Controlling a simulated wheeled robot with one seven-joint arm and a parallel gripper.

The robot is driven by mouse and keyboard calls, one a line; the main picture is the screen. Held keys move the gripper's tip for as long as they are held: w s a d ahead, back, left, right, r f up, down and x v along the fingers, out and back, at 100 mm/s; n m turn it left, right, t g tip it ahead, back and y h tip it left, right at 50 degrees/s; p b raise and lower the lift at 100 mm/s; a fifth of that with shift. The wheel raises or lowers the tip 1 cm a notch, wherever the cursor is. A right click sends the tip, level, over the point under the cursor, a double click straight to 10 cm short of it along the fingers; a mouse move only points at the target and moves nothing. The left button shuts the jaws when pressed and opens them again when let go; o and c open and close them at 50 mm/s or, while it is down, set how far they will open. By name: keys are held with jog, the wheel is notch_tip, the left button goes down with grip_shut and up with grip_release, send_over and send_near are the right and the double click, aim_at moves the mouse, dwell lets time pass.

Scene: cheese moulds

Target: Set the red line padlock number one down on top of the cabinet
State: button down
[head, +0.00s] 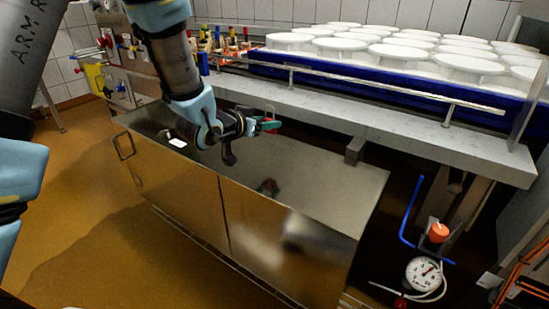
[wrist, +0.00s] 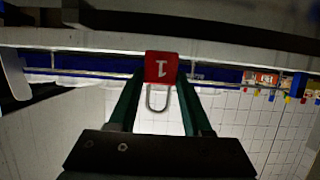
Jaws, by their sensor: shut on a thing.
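The red padlock (wrist: 162,67) marked with a 1 is between the green fingertips of my gripper (wrist: 160,78) in the wrist view, its metal shackle pointing back toward the palm. The padlock is held in the air above the steel top of the cabinet (head: 325,178). A dark, blurred patch with red on the cabinet top below looks like a reflection of the gripper.
A white card (head: 178,143) lies near the left of the cabinet top; its middle and right look clear. A grey ledge (head: 330,117) with a rail runs behind, carrying a blue tray (head: 375,83) of white moulds. A pressure gauge (head: 424,273) is at right.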

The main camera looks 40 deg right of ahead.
aim_at(266, 160)
notch_tip(266, 160, down, 8)
jog(key=shift+f, duration=0.1)
jog(key=shift+b, duration=0.35)
jog(key=shift+f, duration=0.2)
jog(key=shift+c, duration=1.7)
grip_release()
jog(key=shift+r, duration=0.1)
